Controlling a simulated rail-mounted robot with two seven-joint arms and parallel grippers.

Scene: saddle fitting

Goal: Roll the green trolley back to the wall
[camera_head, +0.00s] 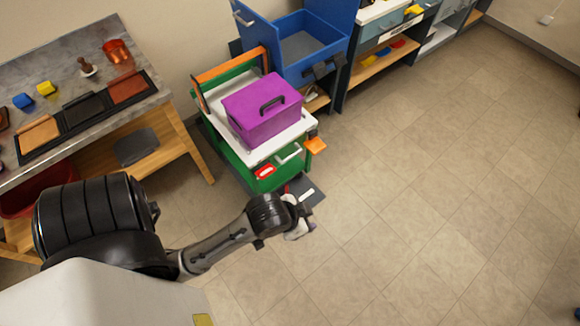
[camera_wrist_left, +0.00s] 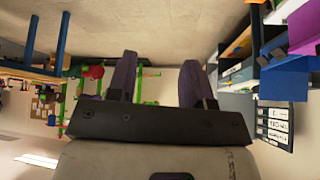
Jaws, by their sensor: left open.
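The green trolley (camera_head: 226,149) stands between the workbench and the blue cabinet in the head view. It has a white top, an orange bar at its back and an orange piece at its front right corner. A purple lidded box (camera_head: 262,112) with a dark handle sits on its top. A drawer front with a white handle and a red label faces me. My left gripper (camera_head: 303,216) is in front of the trolley, low and apart from the drawer handle. In the left wrist view its two fingers (camera_wrist_left: 157,75) are apart with nothing between them. My right gripper is out of view.
A workbench (camera_head: 168,96) with a tool tray and small coloured items stands at left. A blue open bin (camera_head: 325,60) sticks out behind the trolley, beside shelving. A dark flat plate (camera_head: 312,193) lies near the trolley's front.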

